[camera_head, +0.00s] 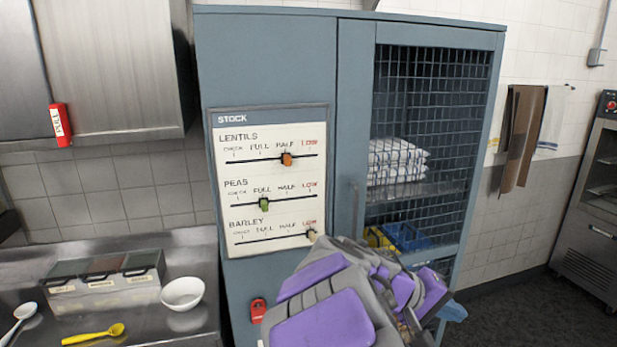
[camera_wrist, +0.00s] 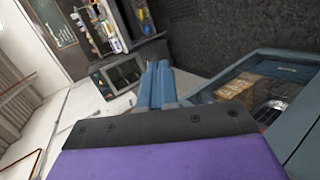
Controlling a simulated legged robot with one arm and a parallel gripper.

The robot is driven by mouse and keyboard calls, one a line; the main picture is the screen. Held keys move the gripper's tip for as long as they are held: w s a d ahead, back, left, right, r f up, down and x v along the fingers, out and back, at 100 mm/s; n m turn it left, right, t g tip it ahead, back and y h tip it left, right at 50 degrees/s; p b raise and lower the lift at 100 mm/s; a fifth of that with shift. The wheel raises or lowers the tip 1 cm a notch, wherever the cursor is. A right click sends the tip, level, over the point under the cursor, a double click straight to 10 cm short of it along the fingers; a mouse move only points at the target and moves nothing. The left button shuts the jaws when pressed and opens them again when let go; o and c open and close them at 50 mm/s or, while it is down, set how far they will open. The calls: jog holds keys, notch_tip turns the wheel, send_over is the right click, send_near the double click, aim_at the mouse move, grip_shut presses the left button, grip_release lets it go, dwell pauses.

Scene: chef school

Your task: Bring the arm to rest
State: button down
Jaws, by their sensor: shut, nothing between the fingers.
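My arm, with purple and grey covers, rises from the bottom middle of the head view in front of the lower part of the blue-grey cabinet (camera_head: 265,60). In the wrist view my gripper (camera_wrist: 159,68) shows as two blue fingers side by side, shut and empty. In the head view a small light blue tip of my gripper (camera_head: 453,311) shows at the arm's right end; most of it is hidden. The stock board (camera_head: 268,180) on the cabinet has an orange lentils slider (camera_head: 287,159) near half, a green peas slider (camera_head: 264,204) near full and a pale barley slider (camera_head: 311,236) near low.
A steel counter (camera_head: 190,245) at left holds a white bowl (camera_head: 182,293), a yellow spoon (camera_head: 92,335) and a condiment box (camera_head: 105,280). The mesh door (camera_head: 432,100) covers folded towels (camera_head: 397,162). An oven (camera_head: 597,215) stands at far right, with dark floor (camera_head: 520,310) before it.

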jog(key=s+a+f+m+g+y, duration=0.1)
jog(key=s+f+y, duration=0.2)
jog(key=s, duration=0.5)
jog(key=s+a+f+m+g+y, duration=0.1)
jog(key=s+a+f+g+y, duration=0.1)
jog(key=s, duration=0.6)
jog(key=s+a+f+y, duration=0.2)
jog(key=s+a+y, duration=0.1)
jog(key=s+a, duration=0.2)
jog(key=s+a+f+n+y, duration=0.1)
jog(key=s+a+f+y, duration=0.2)
jog(key=s+a, duration=0.3)
jog(key=shift+s+f+y, duration=0.25)
jog(key=shift+s+y, duration=0.15)
jog(key=shift+s, duration=0.8)
jog(key=shift+d, duration=0.3)
